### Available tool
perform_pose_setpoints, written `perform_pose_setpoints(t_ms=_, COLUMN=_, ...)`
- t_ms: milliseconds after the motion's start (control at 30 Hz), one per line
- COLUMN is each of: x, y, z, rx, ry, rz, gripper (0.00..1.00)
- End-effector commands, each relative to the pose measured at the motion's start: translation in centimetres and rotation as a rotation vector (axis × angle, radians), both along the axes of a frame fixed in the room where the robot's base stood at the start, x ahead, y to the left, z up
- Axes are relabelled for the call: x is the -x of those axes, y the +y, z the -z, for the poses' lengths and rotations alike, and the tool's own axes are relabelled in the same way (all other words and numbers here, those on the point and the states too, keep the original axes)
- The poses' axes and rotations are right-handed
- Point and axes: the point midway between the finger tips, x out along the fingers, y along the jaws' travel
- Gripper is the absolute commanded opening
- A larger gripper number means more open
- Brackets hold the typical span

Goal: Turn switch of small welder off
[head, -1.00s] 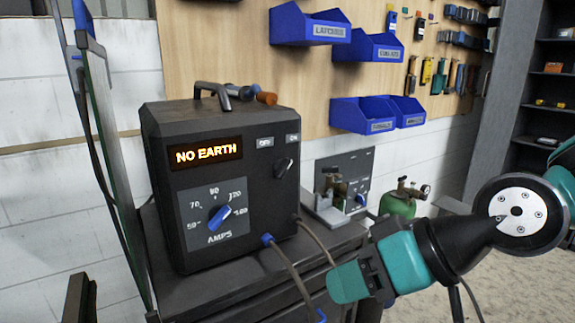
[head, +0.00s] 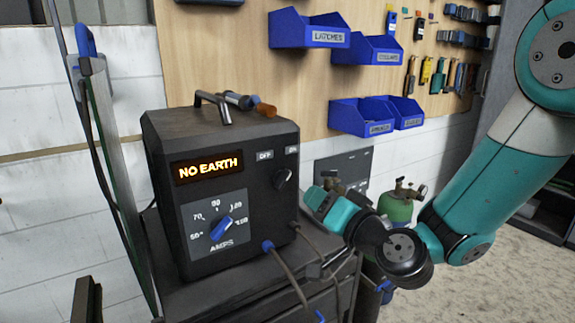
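The small welder (head: 160,190), a dark box with a lit "NO EARTH" display (head: 208,168), stands on a dark cart. The switch handle appears to tilt up and right, toward ON. My gripper (head: 316,200), teal with dark parts, is just right of the welder, slightly below and right of the switch. It appears apart from the switch. The gap between its fingers cannot be made out.
A blue AMPS dial (head: 221,228) is on the welder's front. Cables with a blue plug (head: 267,246) hang below. A grey panel (head: 344,168) and a green cylinder (head: 396,209) stand behind my gripper. Blue bins (head: 362,117) hang on the wall. Floor is open at lower right.

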Motion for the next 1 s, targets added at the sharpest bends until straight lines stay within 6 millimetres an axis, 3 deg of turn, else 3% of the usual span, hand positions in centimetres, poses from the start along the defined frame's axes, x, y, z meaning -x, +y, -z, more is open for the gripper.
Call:
perform_pose_setpoints(t_ms=67, x=-1.1, y=0.9, z=-0.8, rx=0.0, ry=0.002, rz=-0.003, gripper=0.4)
perform_pose_setpoints(t_ms=700, x=-8.4, y=5.8, z=-0.5, rx=0.001, ry=-0.001, rz=-0.004, gripper=0.4)
perform_pose_setpoints(t_ms=1000, x=-10.0, y=6.8, z=0.0, rx=0.001, ry=0.001, rz=-0.001, gripper=0.4)
